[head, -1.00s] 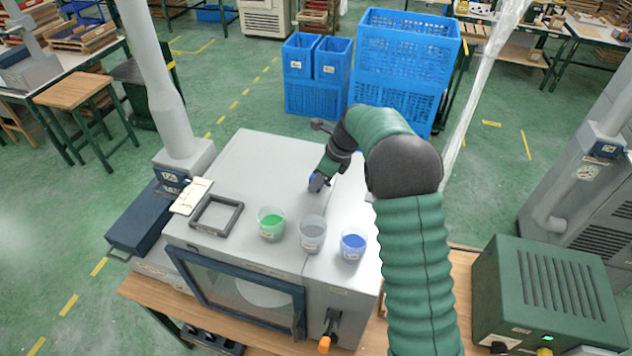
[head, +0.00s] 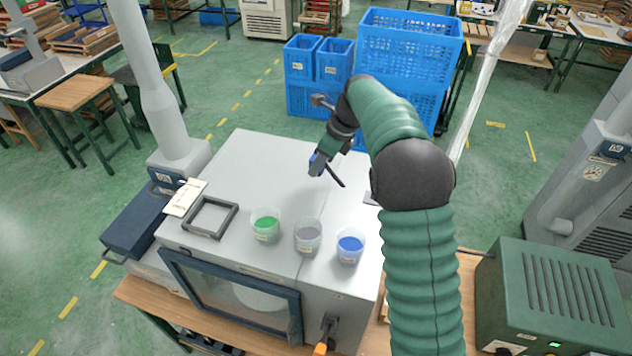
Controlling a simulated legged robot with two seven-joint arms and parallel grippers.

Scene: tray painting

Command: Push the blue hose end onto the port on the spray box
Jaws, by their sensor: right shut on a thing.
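The spray box (head: 250,165) is a large pale grey cabinet with a dark-framed front window, standing on a wooden table. My right gripper (head: 318,166) hangs over the back part of its top, coming from the right on a green-sleeved arm. It is shut on a small blue piece (head: 313,158), which looks like the blue hose end; the fingers hide most of it. A thin dark rod or hose piece (head: 336,180) sticks out from the gripper to the lower right. I cannot make out the port for certain. My left gripper is not in view.
Cups of green (head: 265,226), grey (head: 308,237) and blue paint (head: 349,246) stand along the box top's front. A dark square frame (head: 210,217) and a white card (head: 184,198) lie left of them. A green machine (head: 550,295) is at right. Blue crates (head: 405,50) stand behind.

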